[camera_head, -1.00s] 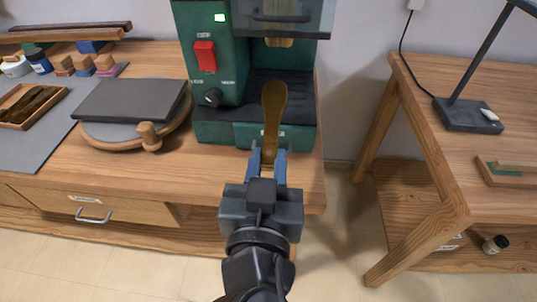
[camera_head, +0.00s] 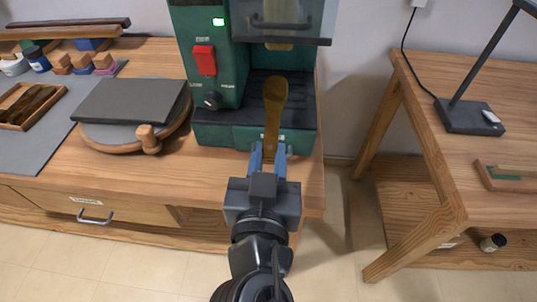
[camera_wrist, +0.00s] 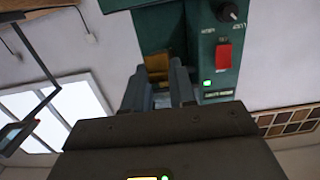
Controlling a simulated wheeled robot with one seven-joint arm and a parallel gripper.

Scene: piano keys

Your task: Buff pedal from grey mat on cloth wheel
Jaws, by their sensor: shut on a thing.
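My gripper (camera_head: 267,160) is shut on the brass-coloured pedal (camera_head: 272,115), near the front edge of the bench. The pedal's long narrow end is between the fingers and its rounded end points away, toward the green buffing machine (camera_head: 222,120). A tan edge, likely the cloth wheel (camera_head: 279,46), shows under the machine's clear hood; most of it is hidden. In the wrist view the fingers (camera_wrist: 160,98) frame a brownish patch that I cannot tell apart as pedal or wheel. The grey mat (camera_head: 62,125) lies at the left of the bench.
The machine has a red switch (camera_head: 204,60), a black knob (camera_head: 212,100) and a lit green lamp. A dark slab (camera_head: 130,100) lies on a round wooden stand left of it. A wooden tray (camera_head: 12,121) sits on the mat. A second table (camera_head: 450,85) stands right, past a gap.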

